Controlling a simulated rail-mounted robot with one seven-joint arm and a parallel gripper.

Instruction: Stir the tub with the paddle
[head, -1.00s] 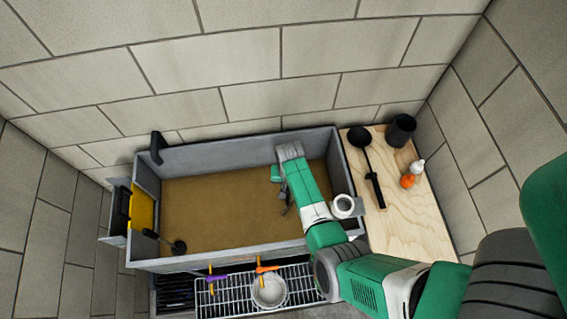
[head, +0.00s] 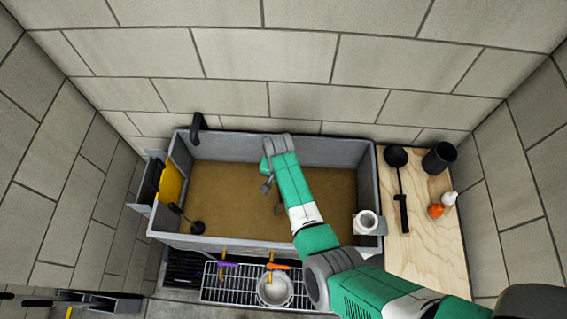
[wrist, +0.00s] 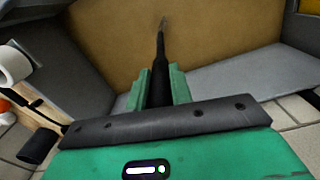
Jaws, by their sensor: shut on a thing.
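The tub (head: 330,150) is a long grey open box with flat brown contents (head: 235,185). My gripper (wrist: 158,88) is shut on the dark handle of the paddle (wrist: 160,50) in the wrist view. The paddle's shaft points away from the gripper toward the brown surface. Its far end is faint there, and I cannot tell how deep it sits. In the head view my gripper (head: 266,172) is over the middle of the tub, toward the back wall, with part of the paddle (head: 266,187) showing below it. My arm hides some of the contents.
A black round-headed tool (head: 196,227) rests at the tub's front left. A white cup-like piece (head: 367,222) sits at its right front corner. A wooden board (head: 430,265) at right bears a black ladle (head: 396,157), a black cup (head: 438,158) and small bottles. A wire rack (head: 215,290) is in front.

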